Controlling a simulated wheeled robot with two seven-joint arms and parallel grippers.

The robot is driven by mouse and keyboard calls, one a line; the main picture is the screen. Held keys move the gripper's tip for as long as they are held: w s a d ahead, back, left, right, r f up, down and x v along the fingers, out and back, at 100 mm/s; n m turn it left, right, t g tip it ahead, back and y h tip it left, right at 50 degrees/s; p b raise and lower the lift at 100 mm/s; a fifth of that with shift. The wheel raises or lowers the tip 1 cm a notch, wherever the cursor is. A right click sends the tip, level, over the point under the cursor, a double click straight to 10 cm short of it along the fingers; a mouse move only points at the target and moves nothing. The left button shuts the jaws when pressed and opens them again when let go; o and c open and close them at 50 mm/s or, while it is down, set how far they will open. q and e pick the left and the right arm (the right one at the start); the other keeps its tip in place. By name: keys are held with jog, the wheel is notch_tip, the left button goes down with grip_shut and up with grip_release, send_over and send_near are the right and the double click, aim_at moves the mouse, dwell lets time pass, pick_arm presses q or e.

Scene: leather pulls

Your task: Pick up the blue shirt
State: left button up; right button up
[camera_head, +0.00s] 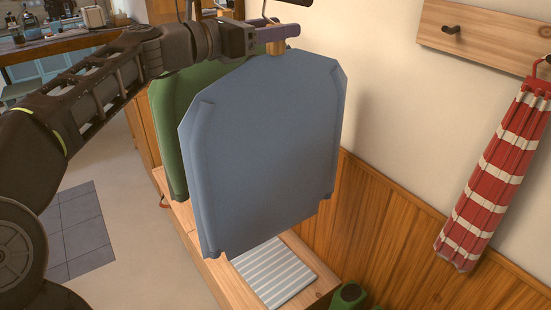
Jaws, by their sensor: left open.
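The blue shirt (265,150) hangs upright in the middle of the view, its flat face towards me. A short tan piece (276,47) shows at its top edge. My left gripper (285,32) reaches in from the left and is open at the top of the shirt, by the tan piece. I cannot tell whether the jaws are around that piece or only beside it. The shirt's hanging point is partly hidden by the gripper. My right gripper is not in view.
A green garment (168,130) hangs close behind the shirt at left. Below is a wooden bench (205,265) with a grey ribbed mat (272,275). A red-and-white striped item (495,175) hangs at right, under a wooden peg board (490,35). Green boots (350,297) stand below.

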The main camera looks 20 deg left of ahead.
pick_arm(q)
jog(key=shift+c, duration=0.2)
grip_shut()
dwell(0.5)
dwell(0.9)
